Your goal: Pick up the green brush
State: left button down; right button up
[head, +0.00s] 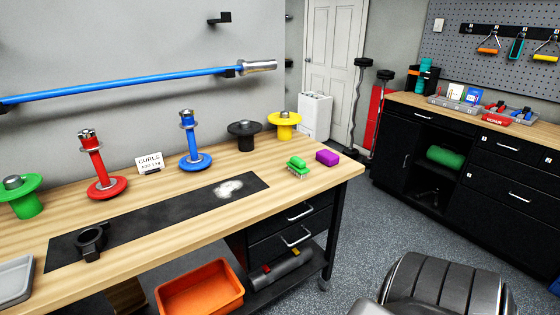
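The green brush (298,166) lies on the wooden workbench (318,175) near its right end, bristles down. It sits just right of the black mat (150,222) and left of a purple block (328,157), apart from both. Nothing covers the brush. Neither of my grippers shows in the head view, so I cannot see whether they are open or shut.
Behind the brush stand a yellow spool-shaped piece (284,125) and a black one (244,135). Blue (192,150) and red (100,175) upright posts stand further left. An orange bin (200,290) is below the bench front.

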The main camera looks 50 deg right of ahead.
aim_at(296, 164)
jog(key=z, duration=0.4)
jog(key=i, duration=0.9)
jog(key=z, duration=0.6)
